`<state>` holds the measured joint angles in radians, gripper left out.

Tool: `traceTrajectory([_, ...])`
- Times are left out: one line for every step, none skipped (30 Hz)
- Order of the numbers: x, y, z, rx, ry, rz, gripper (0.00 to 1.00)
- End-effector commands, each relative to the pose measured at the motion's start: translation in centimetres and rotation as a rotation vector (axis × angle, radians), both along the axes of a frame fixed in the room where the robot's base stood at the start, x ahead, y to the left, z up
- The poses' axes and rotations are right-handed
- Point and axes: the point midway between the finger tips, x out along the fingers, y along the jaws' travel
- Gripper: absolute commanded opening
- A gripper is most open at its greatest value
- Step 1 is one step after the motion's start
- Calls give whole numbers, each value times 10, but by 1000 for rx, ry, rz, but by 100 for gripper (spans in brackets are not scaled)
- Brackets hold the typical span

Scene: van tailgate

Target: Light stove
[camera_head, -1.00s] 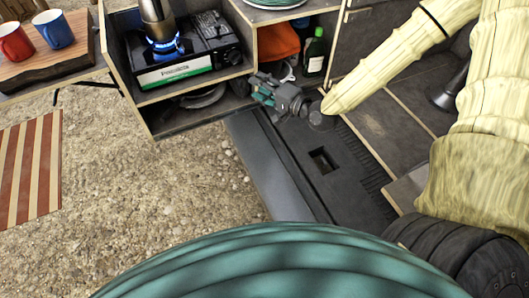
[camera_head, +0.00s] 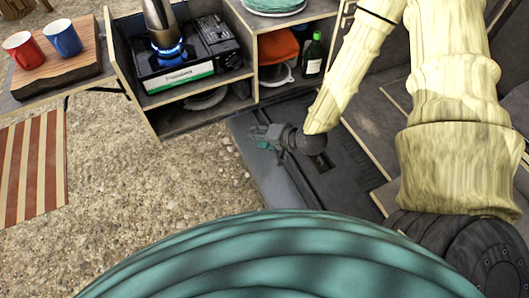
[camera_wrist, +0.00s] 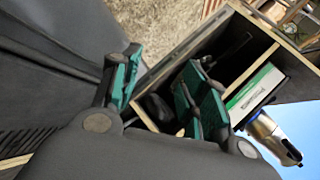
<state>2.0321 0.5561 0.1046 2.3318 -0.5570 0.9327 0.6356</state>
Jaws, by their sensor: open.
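The camping stove (camera_head: 185,55) sits on the upper shelf of the open wooden cabinet, with a blue flame (camera_head: 170,52) burning at its burner. A metal pot (camera_head: 159,20) stands over the flame. The stove's right part is a dark box with its controls (camera_head: 218,38). My gripper (camera_head: 258,134) is below and to the right of the stove, over the van's dark floor, apart from it. In the wrist view my gripper (camera_wrist: 158,88) is open and empty. The stove's green and white front (camera_wrist: 249,97) and the pot (camera_wrist: 272,137) also show there, tilted.
A red mug (camera_head: 22,50) and a blue mug (camera_head: 63,38) stand on a wooden board (camera_head: 85,62) at the left. A green bottle (camera_head: 312,55) and an orange cloth (camera_head: 279,46) are in the right compartment. Plates (camera_head: 273,6) sit above. Gravel ground (camera_head: 130,175) is open at the left.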

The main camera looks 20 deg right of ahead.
Motion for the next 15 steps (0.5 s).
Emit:
traceTrajectory([-7, 2, -1, -21, 18, 13, 44])
traceTrajectory([-11, 3, -3, -34, 27, 22, 44])
traceTrajectory([-16, 4, -6, -50, 41, 31, 44])
traceTrajectory([-20, 4, -8, -64, 51, 39, 44])
traceTrajectory([-24, 5, -10, -76, 61, 48, 44])
traceTrajectory([-29, 6, -13, -91, 74, 57, 44])
traceTrajectory([-33, 6, -15, -102, 83, 65, 44])
traceTrajectory([-36, 7, -16, -113, 91, 71, 44])
traceTrajectory([-40, 7, -18, -126, 100, 79, 44])
traceTrajectory([-43, 7, -19, -135, 107, 85, 44])
traceTrajectory([-45, 7, -21, -144, 114, 90, 44])
traceTrajectory([-49, 7, -22, -154, 121, 97, 44])
traceTrajectory([-51, 8, -24, -160, 127, 101, 44])
traceTrajectory([-53, 8, -25, -165, 131, 106, 44])
traceTrajectory([-55, 8, -26, -171, 136, 110, 44])
